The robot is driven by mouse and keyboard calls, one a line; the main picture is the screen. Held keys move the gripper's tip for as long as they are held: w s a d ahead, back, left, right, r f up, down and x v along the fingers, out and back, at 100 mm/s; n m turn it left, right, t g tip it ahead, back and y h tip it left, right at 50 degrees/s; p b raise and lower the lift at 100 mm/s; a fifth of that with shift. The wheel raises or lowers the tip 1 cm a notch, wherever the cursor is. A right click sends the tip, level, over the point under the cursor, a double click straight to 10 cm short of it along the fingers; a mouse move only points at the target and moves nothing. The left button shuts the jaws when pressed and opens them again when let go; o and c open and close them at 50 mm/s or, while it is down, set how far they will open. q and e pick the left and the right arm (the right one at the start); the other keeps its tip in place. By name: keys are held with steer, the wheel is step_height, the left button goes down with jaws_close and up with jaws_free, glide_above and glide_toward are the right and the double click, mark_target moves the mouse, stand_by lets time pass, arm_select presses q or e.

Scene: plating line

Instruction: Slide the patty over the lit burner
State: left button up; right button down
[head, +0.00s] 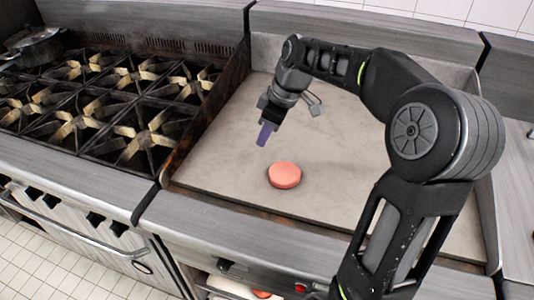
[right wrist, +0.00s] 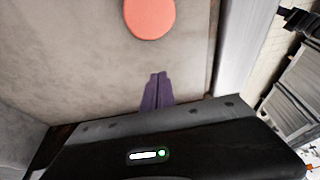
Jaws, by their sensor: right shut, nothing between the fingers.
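The patty (head: 284,175) is a round, pinkish-red disc lying flat on the grey griddle plate (head: 345,130). It also shows at the top edge of the right wrist view (right wrist: 150,16), partly cut off. My right gripper (head: 263,143) has purple fingers, shut and empty. It is up and to the left of the patty in the head view, apart from it. In the right wrist view the fingertips (right wrist: 158,76) lie together, with bare plate between them and the patty. I see no flame on any burner. My left gripper is not in view.
A black stove (head: 110,100) with several burner grates stands left of the griddle, and a pot (head: 35,45) sits at its far left corner. A raised dark side wall (head: 205,125) separates stove and griddle. The plate around the patty is clear.

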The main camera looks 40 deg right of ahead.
mark_target(263, 172)
steer(key=shift+s+a, duration=0.1)
steer(key=p+x, duration=0.1)
steer(key=x, duration=0.8)
steer(key=shift+f+p, duration=0.3)
steer(key=shift+f, duration=0.05)
steer(key=shift+s+d+p, duration=0.65)
steer(key=shift+s+d, duration=0.3)
steer(key=shift+s, duration=0.3)
steer(key=shift+s+d, duration=0.1)
steer(key=shift+s, duration=0.15)
steer(key=shift+f, duration=0.15)
steer(key=shift+d, duration=0.1)
